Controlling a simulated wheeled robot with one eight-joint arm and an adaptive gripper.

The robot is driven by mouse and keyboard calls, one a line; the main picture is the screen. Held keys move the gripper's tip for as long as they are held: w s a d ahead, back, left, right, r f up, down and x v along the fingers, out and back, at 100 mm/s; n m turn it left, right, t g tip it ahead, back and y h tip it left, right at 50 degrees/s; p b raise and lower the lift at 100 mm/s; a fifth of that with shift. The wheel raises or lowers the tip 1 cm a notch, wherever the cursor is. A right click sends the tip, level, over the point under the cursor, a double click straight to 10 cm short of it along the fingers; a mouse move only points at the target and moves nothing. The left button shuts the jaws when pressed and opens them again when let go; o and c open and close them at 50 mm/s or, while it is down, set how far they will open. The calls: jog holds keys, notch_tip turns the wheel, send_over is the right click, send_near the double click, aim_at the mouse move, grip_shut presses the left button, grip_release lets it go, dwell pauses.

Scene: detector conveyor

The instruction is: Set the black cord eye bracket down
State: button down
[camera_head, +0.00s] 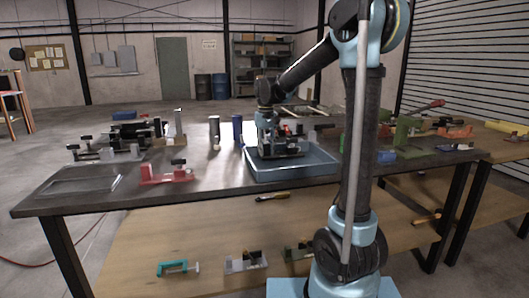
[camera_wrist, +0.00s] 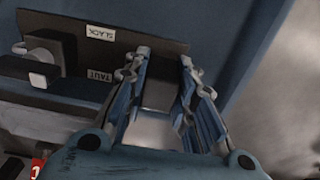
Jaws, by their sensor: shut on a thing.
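My gripper (camera_wrist: 160,95) points down over the blue tray (camera_head: 292,172) in the head view. Its two fingers sit on either side of a black block, part of the black cord eye bracket (camera_wrist: 160,82). The bracket's dark plate carries white labels reading SLACK and TAUT, and a black block with a grey knob stands at its left in the wrist view. In the head view the bracket (camera_head: 278,152) is low within the tray's outline, partly hidden by the gripper. I cannot tell whether it touches the tray floor.
Red (camera_head: 167,174) and black fixtures stand left of the tray. A blue cylinder (camera_head: 237,128) and a grey one (camera_head: 214,132) stand behind it. Green fixtures (camera_head: 408,133) crowd the right. A clear flat tray (camera_head: 82,185) lies front left. Bare tabletop shows left of the blue tray.

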jog(key=shift+f, duration=0.4)
jog(key=c, duration=1.3)
grip_release()
jog(key=shift+r, duration=0.1)
notch_tip(320, 180, up, 12)
jog(key=shift+f, duration=0.1)
